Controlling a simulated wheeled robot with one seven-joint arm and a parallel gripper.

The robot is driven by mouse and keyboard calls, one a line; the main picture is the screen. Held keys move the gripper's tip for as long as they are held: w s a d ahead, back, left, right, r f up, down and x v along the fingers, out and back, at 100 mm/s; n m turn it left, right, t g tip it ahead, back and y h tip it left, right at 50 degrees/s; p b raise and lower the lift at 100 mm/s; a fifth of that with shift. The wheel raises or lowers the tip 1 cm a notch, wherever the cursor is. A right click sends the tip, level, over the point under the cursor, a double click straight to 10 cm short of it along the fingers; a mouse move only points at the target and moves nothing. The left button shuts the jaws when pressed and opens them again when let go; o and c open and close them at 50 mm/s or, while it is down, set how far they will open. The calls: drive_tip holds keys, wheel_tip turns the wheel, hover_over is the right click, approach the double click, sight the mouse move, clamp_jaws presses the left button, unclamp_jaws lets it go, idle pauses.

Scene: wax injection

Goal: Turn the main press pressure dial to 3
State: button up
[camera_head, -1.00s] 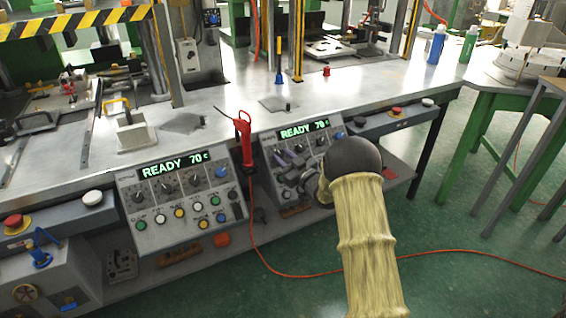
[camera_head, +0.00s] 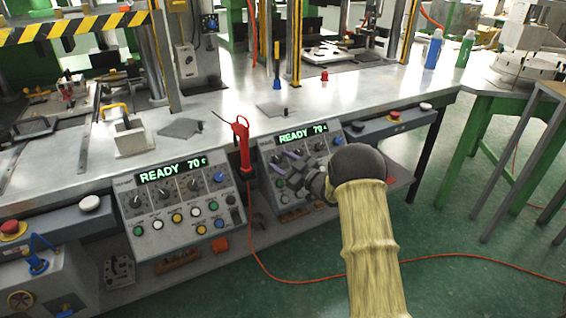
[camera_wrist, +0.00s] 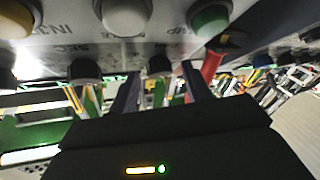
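The right-hand control panel (camera_head: 268,152) has a green "READY 70" display (camera_head: 303,132) and a row of dark dials below it. My gripper (camera_head: 289,161) is at this panel's face, its two fingers pointing at the dial row and covering part of it. In the wrist view my gripper (camera_wrist: 160,88) has its fingers spread apart, with a dark dial (camera_wrist: 158,66) between and beyond them. Contact with that dial cannot be told. Another dark dial (camera_wrist: 85,70) is to its left. The dial labels appear upside down and only partly readable, so the pressure dial and its setting cannot be told.
A similar left-hand panel (camera_head: 165,215) stands beside it. A red-handled tool (camera_head: 242,145) with a red cord hangs between the panels. White (camera_wrist: 124,15) and green (camera_wrist: 210,18) buttons are close to my fingers. The bench top (camera_head: 350,85) lies above the panels.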

idle(0.3)
drive_tip(key=p+v, duration=0.1)
drive_tip(key=v, duration=1.6)
drive_tip(key=shift+s, duration=0.2)
drive_tip(key=s+a+m+g+h, duration=0.1)
drive_tip(key=s+m+g+h, duration=0.5)
drive_tip(key=s, duration=0.8)
drive_tip(key=s+a+m+g+h, duration=0.2)
drive_tip(key=s+m+g+h, duration=0.35)
drive_tip(key=s, duration=0.85)
wheel_tip(320, 180, up, 28)
drive_tip(key=p, duration=2.7)
drive_tip(key=shift+d+m+h+p, duration=0.25)
drive_tip(key=shift+m+h+p, duration=0.1)
drive_tip(key=shift+h, duration=0.1)
